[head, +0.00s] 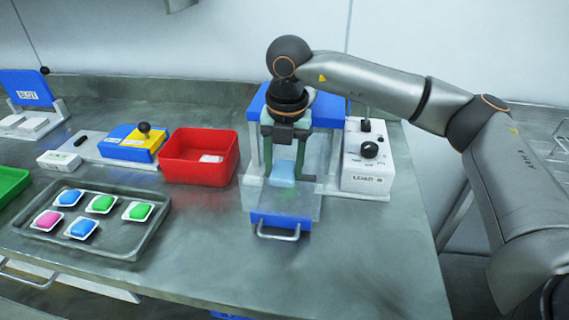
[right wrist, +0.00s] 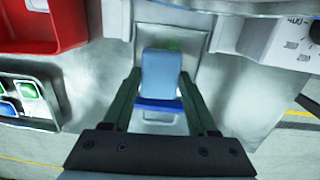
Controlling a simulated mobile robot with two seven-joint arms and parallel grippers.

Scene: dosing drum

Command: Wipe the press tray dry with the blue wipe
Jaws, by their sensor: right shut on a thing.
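The press (head: 258,110) has a blue top and white side walls. Its press tray (head: 298,202) is a pale, shiny plate with a blue front (head: 283,220) and a metal handle, pulled out toward the table's front. My right gripper (head: 285,177) is over the tray from above, shut on the light blue wipe (head: 282,172). In the right wrist view the wipe (right wrist: 160,75) hangs between the two fingers and covers part of the tray (right wrist: 196,42). A small green patch shows behind the wipe there. I cannot tell whether the wipe touches the tray. My left gripper is not in view.
A red bin (head: 198,172) stands left of the press, and a white control box (head: 368,168) with a black knob stands right of it. A grey tray (head: 150,243) with several coloured pods lies at the left. The table front right is clear.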

